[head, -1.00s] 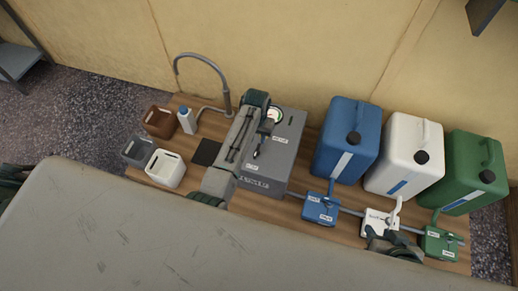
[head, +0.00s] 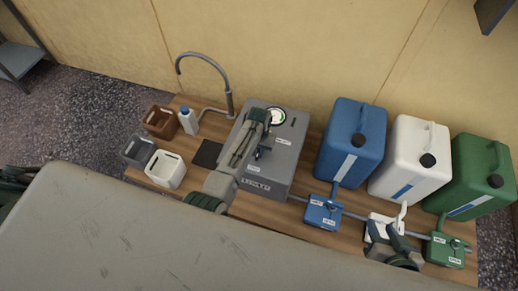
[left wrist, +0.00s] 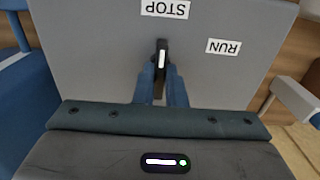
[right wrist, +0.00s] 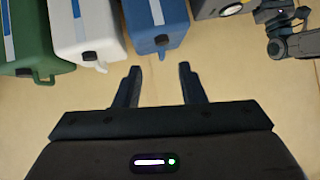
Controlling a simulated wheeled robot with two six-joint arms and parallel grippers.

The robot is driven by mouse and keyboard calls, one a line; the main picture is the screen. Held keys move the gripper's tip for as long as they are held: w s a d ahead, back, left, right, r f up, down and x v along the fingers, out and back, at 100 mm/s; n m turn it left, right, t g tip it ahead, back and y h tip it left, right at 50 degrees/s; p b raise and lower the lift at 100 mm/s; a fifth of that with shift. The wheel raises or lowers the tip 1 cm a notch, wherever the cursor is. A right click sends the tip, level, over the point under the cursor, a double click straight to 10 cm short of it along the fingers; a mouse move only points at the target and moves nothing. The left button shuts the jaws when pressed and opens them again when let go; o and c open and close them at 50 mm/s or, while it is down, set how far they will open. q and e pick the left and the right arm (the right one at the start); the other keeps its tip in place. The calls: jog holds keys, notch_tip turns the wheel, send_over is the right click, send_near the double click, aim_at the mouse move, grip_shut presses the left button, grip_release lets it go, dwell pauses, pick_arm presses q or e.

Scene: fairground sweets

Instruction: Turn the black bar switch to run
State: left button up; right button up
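The black bar switch (left wrist: 161,47) stands on the grey machine (left wrist: 100,50), with a white mark on it. In the left wrist view it lines up with the STOP label (left wrist: 165,8); the RUN label (left wrist: 223,46) is to its right. Both labels appear upside down. My left gripper (left wrist: 161,72) has its fingers on either side of the bar, closed onto it. In the head view my left gripper (head: 262,150) is over the machine's top, and the arm hides part of it. My right gripper (right wrist: 160,68) is open and empty, in front of the canisters.
Blue (head: 352,140), white (head: 408,155) and green (head: 480,175) canisters stand right of the machine, with labelled valves on a pipe before them. Left are a curved tap (head: 205,60), a small bottle (head: 188,121) and several small bins. My right gripper hangs near the white valve.

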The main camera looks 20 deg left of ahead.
pick_arm(q)
grip_shut()
